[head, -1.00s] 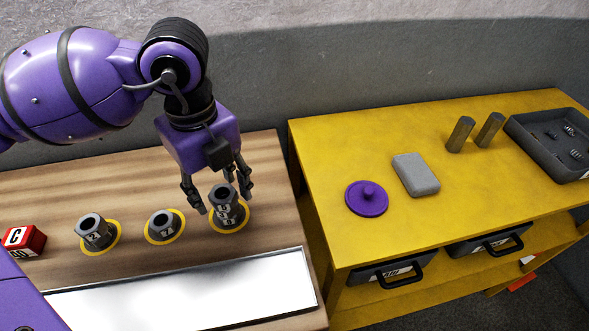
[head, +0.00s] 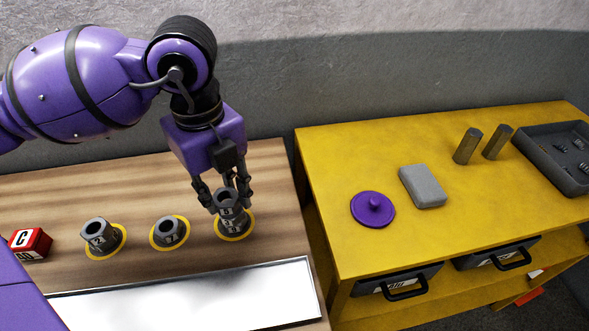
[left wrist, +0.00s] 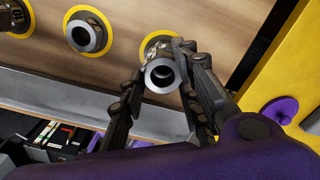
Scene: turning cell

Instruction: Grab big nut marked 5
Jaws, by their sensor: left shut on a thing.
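My left gripper (head: 229,203) is shut on the top grey nut (head: 226,199) of a short stack at the right end of the row. Below it a second grey nut (head: 234,228) stands on a yellow ring. The labels on these two nuts are too small to read for sure. In the left wrist view the fingers (left wrist: 160,88) sit on both sides of the top nut (left wrist: 162,73), whose round hole faces the camera. A nut marked 2 (head: 97,234) and another hex nut (head: 170,231) stand on yellow rings to the left.
A red block marked C (head: 31,243) is at the far left. A shiny metal plate (head: 190,292) lies along the front of the wooden table. The yellow bench (head: 330,160) on the right holds a purple lid (head: 373,209), grey block (head: 423,187), two rods and a dark tray (head: 552,165).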

